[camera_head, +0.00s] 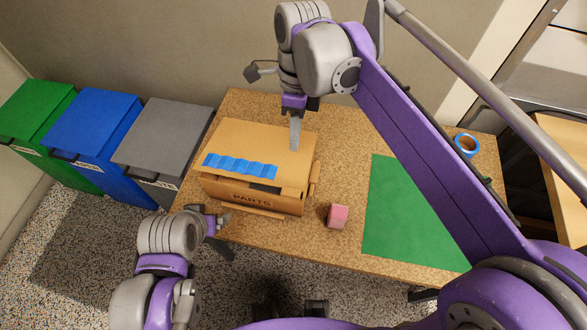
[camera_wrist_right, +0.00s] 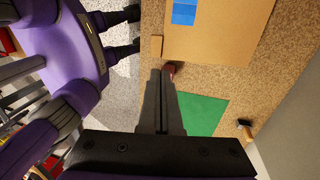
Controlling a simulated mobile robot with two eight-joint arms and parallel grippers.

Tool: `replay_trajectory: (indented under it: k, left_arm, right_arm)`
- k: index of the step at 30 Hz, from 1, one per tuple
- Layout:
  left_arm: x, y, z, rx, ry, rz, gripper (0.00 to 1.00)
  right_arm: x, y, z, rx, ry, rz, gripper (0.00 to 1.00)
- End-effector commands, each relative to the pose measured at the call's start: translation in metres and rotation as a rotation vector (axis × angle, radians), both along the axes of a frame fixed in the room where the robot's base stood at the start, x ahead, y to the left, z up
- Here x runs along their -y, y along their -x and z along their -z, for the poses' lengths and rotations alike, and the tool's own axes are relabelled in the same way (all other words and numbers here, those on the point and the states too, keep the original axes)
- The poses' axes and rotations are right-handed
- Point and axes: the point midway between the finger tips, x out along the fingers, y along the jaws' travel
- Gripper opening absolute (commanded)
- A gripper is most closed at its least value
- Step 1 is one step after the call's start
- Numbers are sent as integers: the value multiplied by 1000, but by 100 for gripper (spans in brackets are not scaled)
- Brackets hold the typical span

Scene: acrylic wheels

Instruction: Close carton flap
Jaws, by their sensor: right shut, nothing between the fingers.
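The cardboard carton (camera_head: 252,198), marked PARTS, stands on the table. Its broad top flap (camera_head: 245,136) lies over the top and carries a wavy blue strip (camera_head: 240,166). A dark gap shows under the flap's front edge. A narrow flap (camera_head: 314,180) stands out at the right side, and another (camera_head: 252,212) juts out low at the front. The carton top also shows in the right wrist view (camera_wrist_right: 225,35). My right gripper (camera_head: 294,146) is shut and empty, pointing down at the top flap; contact is unclear. My left gripper (camera_head: 224,232) is open and empty, off the carton's front left.
A pink cube (camera_head: 338,216) sits right of the carton, beside a green mat (camera_head: 400,215). A blue tape roll (camera_head: 467,144) lies at the table's back right. Green, blue and grey bins (camera_head: 165,135) stand left of the table. My right arm spans above the mat.

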Motion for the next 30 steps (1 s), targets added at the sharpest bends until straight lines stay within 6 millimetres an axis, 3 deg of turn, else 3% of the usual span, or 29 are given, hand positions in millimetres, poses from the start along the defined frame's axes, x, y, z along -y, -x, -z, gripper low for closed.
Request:
replay_trajectory:
  k: [12, 18, 24, 30]
  left_arm:
    - [0, 4, 9, -7, 0, 0, 85]
    - [0, 5, 10, -7, 0, 0, 85]
    - [0, 5, 10, -7, 0, 0, 85]
    - [0, 4, 10, -7, 0, 0, 85]
  right_arm:
    - [-4, 19, 85, -1, 1, -6, 0]
    - [-6, 25, 118, -1, 2, -8, 0]
    - [-7, 28, 133, -1, 3, -7, 0]
    - [-7, 29, 135, -1, 3, -7, 0]
